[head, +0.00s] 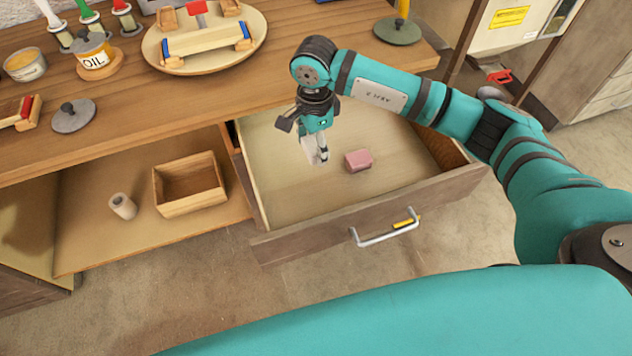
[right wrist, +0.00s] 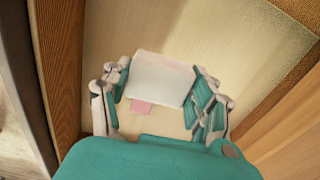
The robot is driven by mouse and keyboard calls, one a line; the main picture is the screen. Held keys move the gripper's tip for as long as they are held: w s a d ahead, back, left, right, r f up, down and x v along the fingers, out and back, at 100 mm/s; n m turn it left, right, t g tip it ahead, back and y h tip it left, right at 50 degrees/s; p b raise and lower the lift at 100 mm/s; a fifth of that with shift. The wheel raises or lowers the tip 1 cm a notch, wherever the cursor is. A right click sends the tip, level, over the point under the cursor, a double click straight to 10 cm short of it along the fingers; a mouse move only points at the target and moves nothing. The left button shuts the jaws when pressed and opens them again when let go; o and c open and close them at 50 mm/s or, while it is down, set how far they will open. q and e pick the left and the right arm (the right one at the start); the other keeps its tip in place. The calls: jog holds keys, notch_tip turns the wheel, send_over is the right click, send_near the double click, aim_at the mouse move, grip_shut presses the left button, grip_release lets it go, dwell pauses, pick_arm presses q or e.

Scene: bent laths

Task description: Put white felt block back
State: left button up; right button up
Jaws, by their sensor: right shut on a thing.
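My right gripper (head: 318,158) reaches down into the open drawer (head: 290,195). It is shut on the white felt block (right wrist: 160,78), which sits between its fingers in the right wrist view. In the head view the white block (head: 309,148) is partly hidden by the gripper. I cannot tell whether the block touches the drawer floor. A pink block (head: 358,160) lies on the drawer floor just right of the gripper. It also shows in the right wrist view (right wrist: 140,108), partly covered by the white block. My left gripper is not in view.
The drawer front has a metal handle (head: 385,237). On the shelf left of the drawer are an empty wooden box (head: 190,184) and a pale roll (head: 122,206). The bench top (head: 205,95) overhangs the drawer's back and holds a round board (head: 165,62) and an oil can (head: 95,52).

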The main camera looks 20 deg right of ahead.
send_over(314, 179)
jog(key=shift+m, duration=0.4)
notch_tip(314, 179, down, 6)
jog(key=shift+r+p, duration=0.1)
jog(key=shift+p, duration=0.2)
jog(key=shift+f, duration=2.7)
jog(key=o, duration=1.1)
jog(key=shift+r, duration=0.1)
notch_tip(314, 179, up, 12)
jog(key=shift+r+b, duration=0.2)
jog(key=shift+b, duration=0.25)
